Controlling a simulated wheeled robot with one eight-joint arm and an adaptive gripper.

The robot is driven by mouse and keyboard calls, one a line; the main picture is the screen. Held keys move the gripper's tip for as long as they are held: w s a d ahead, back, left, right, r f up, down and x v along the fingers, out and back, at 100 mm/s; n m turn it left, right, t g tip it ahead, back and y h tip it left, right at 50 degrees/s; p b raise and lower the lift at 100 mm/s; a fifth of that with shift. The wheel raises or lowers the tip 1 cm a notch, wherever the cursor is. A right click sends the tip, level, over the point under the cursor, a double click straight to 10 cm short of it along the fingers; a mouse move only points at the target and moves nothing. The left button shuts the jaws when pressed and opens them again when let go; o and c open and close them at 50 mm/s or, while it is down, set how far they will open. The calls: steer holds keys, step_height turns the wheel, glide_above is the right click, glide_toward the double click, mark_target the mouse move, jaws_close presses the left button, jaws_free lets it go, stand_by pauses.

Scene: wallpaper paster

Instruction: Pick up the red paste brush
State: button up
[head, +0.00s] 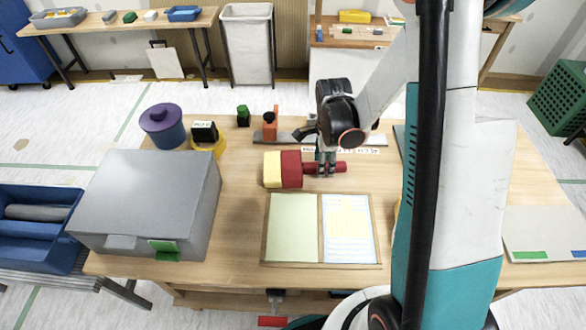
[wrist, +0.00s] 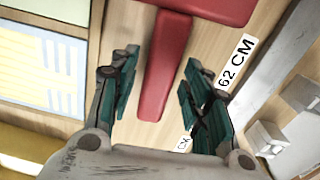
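The red paste brush (head: 291,168) lies on the wooden table, with its yellow bristles to the left and its red handle to the right. It also shows in the wrist view (wrist: 166,70), handle end towards me. My gripper (head: 326,170) is over the handle, pointing down. In the wrist view my gripper (wrist: 160,88) is open, with one teal finger on each side of the handle and a visible gap on both sides. I cannot tell how far down the fingers reach along the handle's thickness.
A board with green and lined sheets (head: 293,210) lies in front of the brush. A grey box (head: 150,195) stands at left, beside a purple lidded pot (head: 163,128). An orange-handled tool (head: 270,125) and a labelled metal strip (wrist: 264,85) lie close behind.

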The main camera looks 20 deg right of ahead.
jaws_close()
steer(key=shift+r, duration=0.1)
step_height(320, 180, up, 20)
steer(key=p, duration=0.7)
steer(key=shift+c, duration=0.9)
jaws_free()
jaws_close()
